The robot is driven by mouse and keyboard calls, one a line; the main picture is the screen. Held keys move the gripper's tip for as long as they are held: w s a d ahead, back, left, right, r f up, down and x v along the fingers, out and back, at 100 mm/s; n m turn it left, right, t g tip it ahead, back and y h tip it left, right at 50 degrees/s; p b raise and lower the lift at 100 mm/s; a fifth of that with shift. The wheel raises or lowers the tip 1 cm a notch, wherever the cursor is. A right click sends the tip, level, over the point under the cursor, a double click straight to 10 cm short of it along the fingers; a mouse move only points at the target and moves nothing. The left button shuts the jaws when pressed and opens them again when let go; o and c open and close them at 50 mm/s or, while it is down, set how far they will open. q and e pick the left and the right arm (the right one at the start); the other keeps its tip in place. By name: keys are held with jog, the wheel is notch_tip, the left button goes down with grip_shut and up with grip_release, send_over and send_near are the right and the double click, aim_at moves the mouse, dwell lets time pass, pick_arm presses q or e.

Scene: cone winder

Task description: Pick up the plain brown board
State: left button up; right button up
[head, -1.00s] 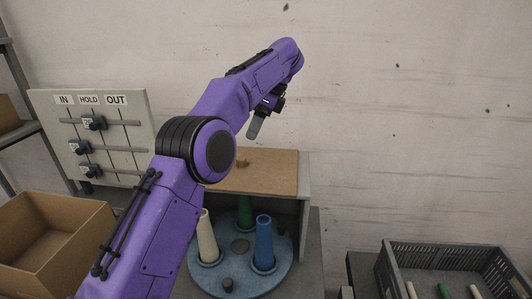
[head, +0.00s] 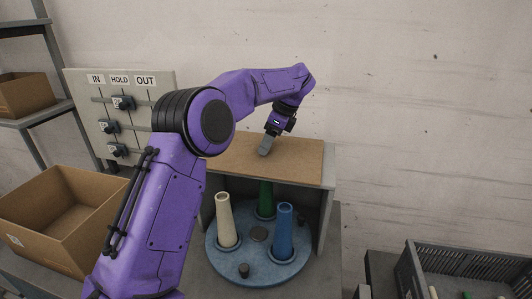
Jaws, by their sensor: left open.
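The plain brown board (head: 290,160) lies flat as the top of a grey stand, behind and above a round blue turntable (head: 225,263). My left arm comes in from the lower left and hides the board's left part. My left gripper (head: 265,151) points down over the middle of the board, its fingers open. From this angle I cannot tell whether the fingertips touch the board. My right gripper does not show.
Cream (head: 225,220), green (head: 265,199) and blue (head: 284,232) cones stand on the turntable under the board. An IN/HOLD/OUT panel (head: 160,88) stands at left, above an open cardboard box (head: 40,248). A grey crate (head: 480,262) is at lower right.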

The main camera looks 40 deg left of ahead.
pick_arm(q)
jog(key=shift+s+r, duration=0.15)
jog(key=shift+s, duration=0.15)
jog(key=shift+c, duration=0.2)
jog(key=shift+s+r, duration=0.1)
jog(key=shift+s, duration=0.05)
jog(key=c, duration=0.5)
jog(key=shift+d, duration=0.1)
jog(key=c, duration=0.5)
jog(key=shift+w, duration=0.2)
grip_shut()
